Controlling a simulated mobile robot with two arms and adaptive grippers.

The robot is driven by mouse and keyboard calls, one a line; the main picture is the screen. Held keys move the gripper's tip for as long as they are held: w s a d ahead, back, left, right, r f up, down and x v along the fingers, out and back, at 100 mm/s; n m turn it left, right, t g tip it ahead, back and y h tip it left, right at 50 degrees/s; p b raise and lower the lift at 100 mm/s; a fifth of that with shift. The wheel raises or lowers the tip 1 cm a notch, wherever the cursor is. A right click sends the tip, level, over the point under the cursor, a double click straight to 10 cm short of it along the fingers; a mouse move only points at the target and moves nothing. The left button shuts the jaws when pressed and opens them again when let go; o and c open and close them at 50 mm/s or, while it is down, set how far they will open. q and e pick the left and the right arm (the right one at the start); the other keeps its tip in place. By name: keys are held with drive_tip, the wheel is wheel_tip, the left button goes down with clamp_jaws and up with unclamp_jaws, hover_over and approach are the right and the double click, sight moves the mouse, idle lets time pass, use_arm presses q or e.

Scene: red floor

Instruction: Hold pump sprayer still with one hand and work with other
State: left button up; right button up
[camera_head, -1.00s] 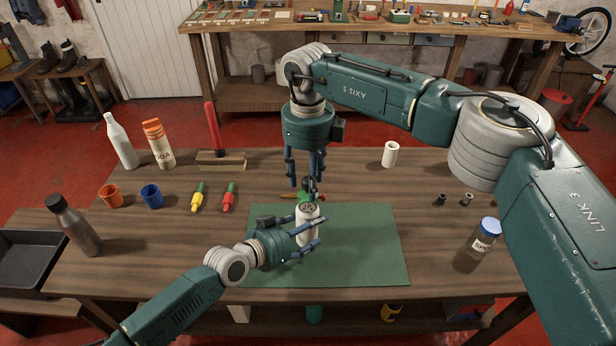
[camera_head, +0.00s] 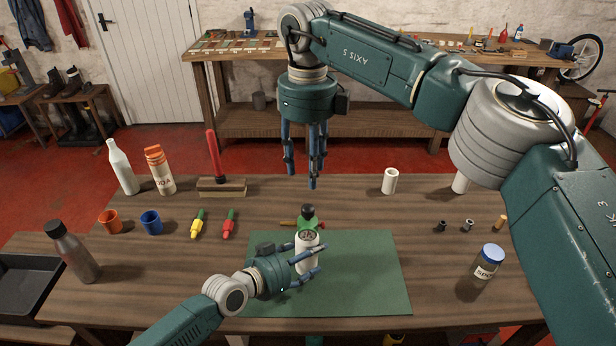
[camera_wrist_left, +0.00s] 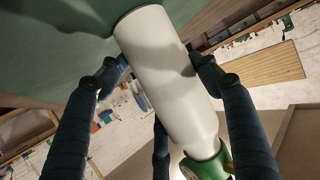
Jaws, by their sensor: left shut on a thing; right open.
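The pump sprayer (camera_head: 307,252) has a white bottle and a green top with a dark knob. It stands upright on the green mat (camera_head: 365,280) in the head view. My left gripper (camera_head: 312,262) is shut around the bottle's body from the left. In the left wrist view the white bottle (camera_wrist_left: 170,75) sits between the fingers, with the green top (camera_wrist_left: 213,162) at the lower right. My right gripper (camera_head: 312,183) is open and empty, pointing down above and behind the sprayer, apart from its top.
A spice jar (camera_head: 487,262) and a white cylinder (camera_head: 390,181) stand to the right. Orange (camera_head: 110,222) and blue (camera_head: 151,222) cups, a grey bottle (camera_head: 72,250) and a brush (camera_head: 221,186) are at left. The mat's right side is clear.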

sight(309, 208)
idle(0.6)
drive_tip(key=shift+s+d+t+y, duration=1.5)
drive_tip(key=shift+s+d+t, duration=0.1)
drive_tip(key=shift+s+d, duration=0.25)
drive_tip(key=x, duration=1.2)
drive_tip(key=shift+a, duration=0.1)
drive_tip(key=shift+r, duration=0.1)
clamp_jaws()
drive_tip(key=shift+r, duration=0.1)
